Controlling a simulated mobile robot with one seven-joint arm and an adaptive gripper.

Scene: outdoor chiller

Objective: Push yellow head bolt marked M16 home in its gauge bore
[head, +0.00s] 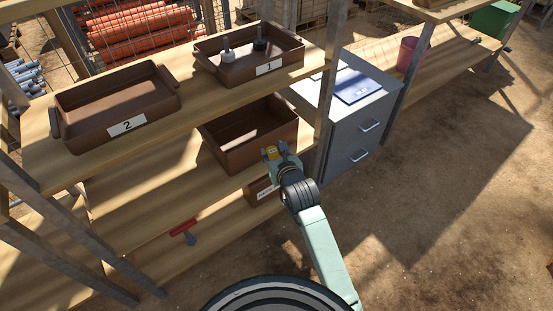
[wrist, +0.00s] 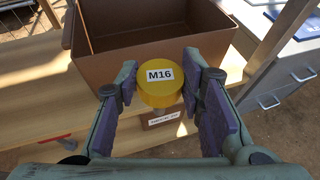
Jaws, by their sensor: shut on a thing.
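The yellow head bolt (wrist: 160,90) carries a white M16 label on top. My gripper (wrist: 158,88) is shut on it, with a purple-padded finger on each side of the head. In the head view the yellow head (head: 269,153) shows at the tip of my gripper (head: 281,150). A little of the shank shows below the head. Beneath it is a small brown block (head: 252,193) with a white label, too small to read, on the lower shelf. No bore is visible; I cannot tell whether the shank is in one.
An open brown bin (head: 225,150) stands just behind my gripper. Bin 1 (head: 215,70), holding two bolt-like pieces, and empty bin 2 (head: 75,130) stand on the upper shelf. A grey drawer cabinet (head: 345,130) is at right. A red-handled tool (head: 184,229) lies at lower left.

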